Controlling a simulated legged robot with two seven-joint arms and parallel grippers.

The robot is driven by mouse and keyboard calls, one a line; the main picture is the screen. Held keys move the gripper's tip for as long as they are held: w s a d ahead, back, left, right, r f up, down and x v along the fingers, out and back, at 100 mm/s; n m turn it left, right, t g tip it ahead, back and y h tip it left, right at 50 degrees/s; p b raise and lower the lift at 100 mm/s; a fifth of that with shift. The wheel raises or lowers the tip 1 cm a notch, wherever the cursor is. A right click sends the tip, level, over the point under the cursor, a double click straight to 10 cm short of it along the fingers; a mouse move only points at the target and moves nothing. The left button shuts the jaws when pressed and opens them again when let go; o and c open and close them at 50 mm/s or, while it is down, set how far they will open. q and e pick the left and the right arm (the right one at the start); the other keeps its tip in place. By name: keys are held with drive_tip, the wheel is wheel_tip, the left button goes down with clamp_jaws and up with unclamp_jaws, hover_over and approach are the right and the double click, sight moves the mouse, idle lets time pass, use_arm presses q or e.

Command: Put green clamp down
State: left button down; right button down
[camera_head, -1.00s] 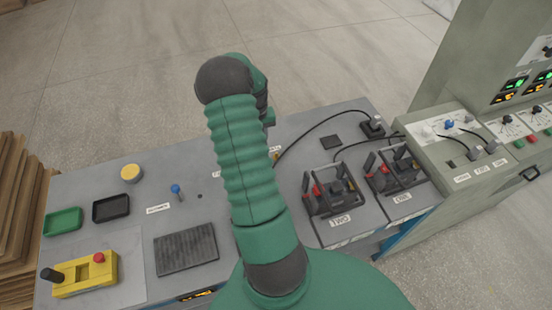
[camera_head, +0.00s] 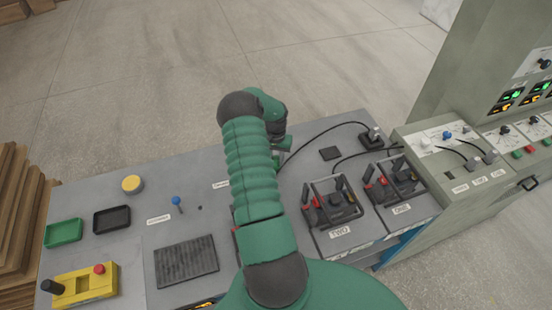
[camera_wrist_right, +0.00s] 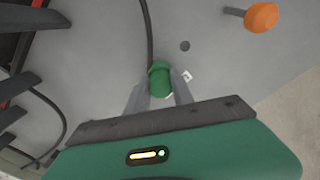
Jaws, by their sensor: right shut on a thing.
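The green clamp (camera_wrist_right: 160,78) is between the fingers of my right gripper (camera_wrist_right: 159,92) in the right wrist view. The gripper is shut on it, and a black cable (camera_wrist_right: 147,30) runs up to it. The clamp is over the grey bench top; whether it touches the surface cannot be told. In the head view my right arm covers most of the gripper and the clamp. My left gripper is not in view.
Two caged battery units (camera_head: 334,205) (camera_head: 393,181) with red and black parts stand right of my arm. A small black pad (camera_head: 331,153) lies behind them. A control cabinet (camera_head: 450,160) stands at the right. In the wrist view an orange knob (camera_wrist_right: 262,16) stands nearby.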

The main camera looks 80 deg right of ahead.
drive_tip(key=c, duration=1.1)
unclamp_jaws()
drive_tip(key=shift+r, duration=0.1)
